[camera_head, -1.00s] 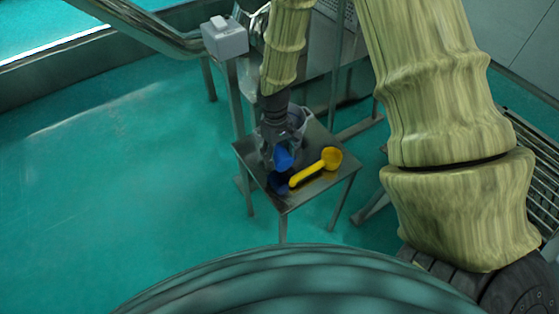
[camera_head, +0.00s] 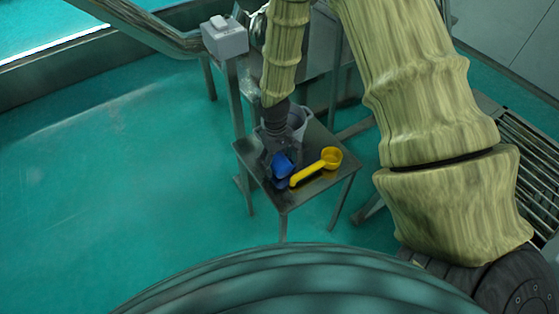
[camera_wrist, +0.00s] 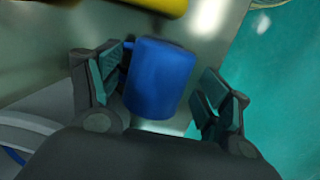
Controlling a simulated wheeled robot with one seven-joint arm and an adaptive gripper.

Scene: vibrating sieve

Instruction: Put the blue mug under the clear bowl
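The blue mug (camera_head: 283,164) is at the near left part of a small metal table (camera_head: 318,196). In the wrist view the blue mug (camera_wrist: 160,78) lies between the two fingers of my gripper (camera_wrist: 162,88). The fingers are apart, with a gap on the mug's right side; the left finger is close to the mug, and contact is unclear. In the head view my gripper (camera_head: 277,143) is dark and low over the table, just behind the mug. I cannot make out a clear bowl for certain.
A yellow scoop (camera_head: 308,174) lies on the table right of the mug. A pale grey bucket (camera_head: 298,120) stands behind my gripper; a pale curved rim (camera_wrist: 30,125) shows at lower left in the wrist view. A grey box on a post (camera_head: 225,38) stands behind left. Green floor surrounds the table.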

